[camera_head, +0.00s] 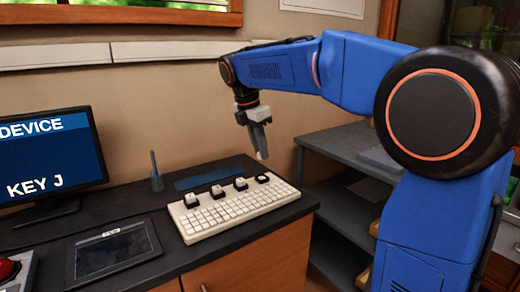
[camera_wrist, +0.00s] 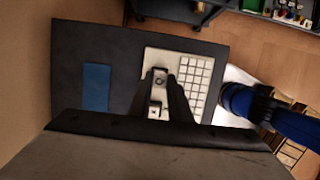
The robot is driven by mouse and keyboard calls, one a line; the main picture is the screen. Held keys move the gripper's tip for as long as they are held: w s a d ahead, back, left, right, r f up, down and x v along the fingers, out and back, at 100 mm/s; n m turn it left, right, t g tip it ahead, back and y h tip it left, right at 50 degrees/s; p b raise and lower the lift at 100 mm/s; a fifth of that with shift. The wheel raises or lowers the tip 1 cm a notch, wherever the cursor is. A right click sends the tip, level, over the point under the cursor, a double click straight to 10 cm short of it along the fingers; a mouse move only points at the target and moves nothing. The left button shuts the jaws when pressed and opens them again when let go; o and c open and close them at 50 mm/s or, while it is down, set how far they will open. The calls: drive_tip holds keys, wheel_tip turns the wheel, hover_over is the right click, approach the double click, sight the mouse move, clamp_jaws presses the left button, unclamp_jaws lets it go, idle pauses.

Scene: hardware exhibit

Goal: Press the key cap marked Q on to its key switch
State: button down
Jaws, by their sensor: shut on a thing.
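My gripper (camera_head: 261,148) points down above the far right end of the white keyboard (camera_head: 240,212), clear of it. In the wrist view its dark fingers (camera_wrist: 161,80) are shut on a small grey key cap (camera_wrist: 160,77) with a round mark like a Q, too small to read surely. Several raised black key blocks with light tops stand along the keyboard's back edge, from the left one (camera_head: 190,200) to the right one (camera_head: 262,178). One with a light marked top (camera_wrist: 155,111) shows between the fingers in the wrist view. I cannot tell which switch is bare.
A monitor (camera_head: 48,158) reading "DEVICE" and "KEY J" stands at left. A dark tablet (camera_head: 114,252) lies in front, and a pen stand (camera_head: 156,180) and blue mat (camera_head: 207,177) lie behind the keyboard. A grey shelf unit (camera_head: 340,148) stands right of the dark counter.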

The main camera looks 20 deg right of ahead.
drive_tip(key=shift+s+a+x, duration=0.1)
drive_tip(key=shift+a+x, duration=0.1)
drive_tip(key=shift+x, duration=0.75)
drive_tip(key=shift+s+a+x, duration=0.1)
drive_tip(key=shift+a+x, duration=0.1)
drive_tip(key=shift+x, duration=0.8)
drive_tip(key=shift+s+a+x, duration=0.1)
drive_tip(key=shift+a+x, duration=0.1)
drive_tip(key=shift+x, duration=0.75)
drive_tip(key=shift+f, duration=0.55)
drive_tip(key=c, duration=1.6)
unclamp_jaws()
drive_tip(key=shift+o, duration=0.8)
drive_tip(key=o, duration=0.4)
drive_tip(key=shift+c, duration=0.2)
drive_tip(key=shift+r, duration=0.1)
drive_tip(key=shift+r, duration=3.45)
